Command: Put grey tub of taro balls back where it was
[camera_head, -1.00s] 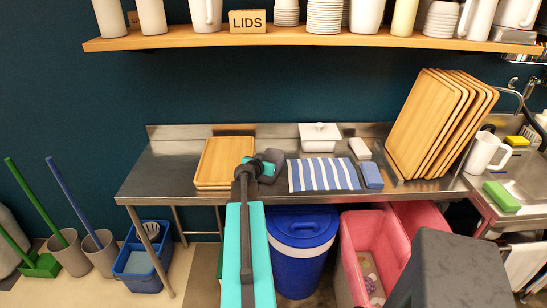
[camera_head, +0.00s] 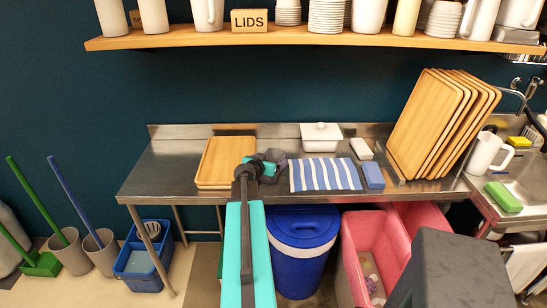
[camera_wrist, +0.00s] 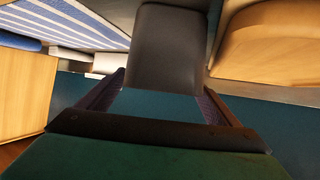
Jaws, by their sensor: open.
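The grey tub (camera_wrist: 168,45) stands on the steel counter, in the gap between the wooden tray and the striped cloth. In the head view the tub (camera_head: 279,156) is small and partly behind my gripper (camera_head: 266,166). In the wrist view my gripper (camera_wrist: 162,90) is open, with one finger near each side of the tub's near end. I cannot tell how far the fingers reach along it or whether they touch it. The tub's contents do not show.
The wooden tray (camera_head: 214,178) is left of the tub, and the striped cloth (camera_head: 325,174) and blue sponge (camera_head: 373,175) are right. Upright trays (camera_head: 428,120) stand further right. The counter's left end (camera_head: 160,180) is clear.

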